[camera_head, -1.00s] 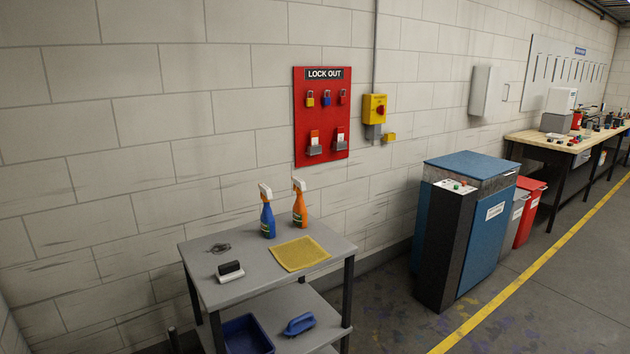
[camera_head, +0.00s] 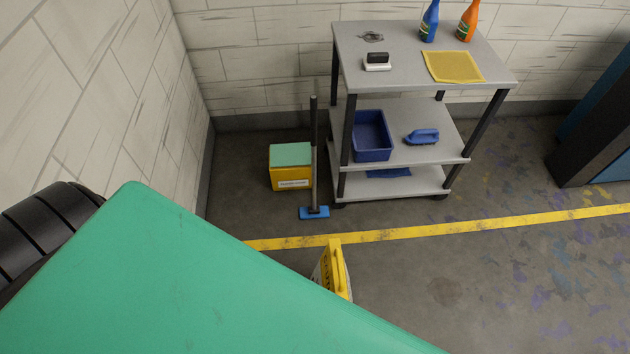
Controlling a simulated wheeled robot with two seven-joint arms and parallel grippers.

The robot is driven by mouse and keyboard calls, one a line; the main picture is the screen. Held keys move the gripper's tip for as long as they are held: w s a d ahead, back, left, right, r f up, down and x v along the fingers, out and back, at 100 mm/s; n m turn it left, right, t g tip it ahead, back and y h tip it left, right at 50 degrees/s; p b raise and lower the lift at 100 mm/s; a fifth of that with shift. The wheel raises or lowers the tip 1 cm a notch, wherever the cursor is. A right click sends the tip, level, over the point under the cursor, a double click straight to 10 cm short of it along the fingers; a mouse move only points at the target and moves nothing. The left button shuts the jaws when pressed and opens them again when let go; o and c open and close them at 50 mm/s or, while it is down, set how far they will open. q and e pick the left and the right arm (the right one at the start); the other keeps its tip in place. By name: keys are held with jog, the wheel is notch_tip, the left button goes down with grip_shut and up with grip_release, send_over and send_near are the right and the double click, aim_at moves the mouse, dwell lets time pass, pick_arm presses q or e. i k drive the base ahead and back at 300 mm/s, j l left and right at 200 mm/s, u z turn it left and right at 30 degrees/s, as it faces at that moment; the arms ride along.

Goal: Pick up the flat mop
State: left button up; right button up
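The flat mop (camera_head: 314,165) stands upright on the floor, with a dark handle and a flat blue head (camera_head: 314,212). It is just left of the grey shelf cart and right beside a yellow box with a green lid. Its handle top is free, and I cannot tell whether it leans on the cart. Neither of my grippers is in view, so their state does not show.
A grey cart (camera_head: 411,87) holds bottles, a yellow cloth, a blue bin and a brush. The yellow box (camera_head: 291,167) stands near the wall corner. A yellow floor sign (camera_head: 335,268) stands by the yellow line. A large green surface (camera_head: 150,285) fills the lower left.

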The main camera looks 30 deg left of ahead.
aim_at(313, 211)
jog(key=u, duration=1.15)
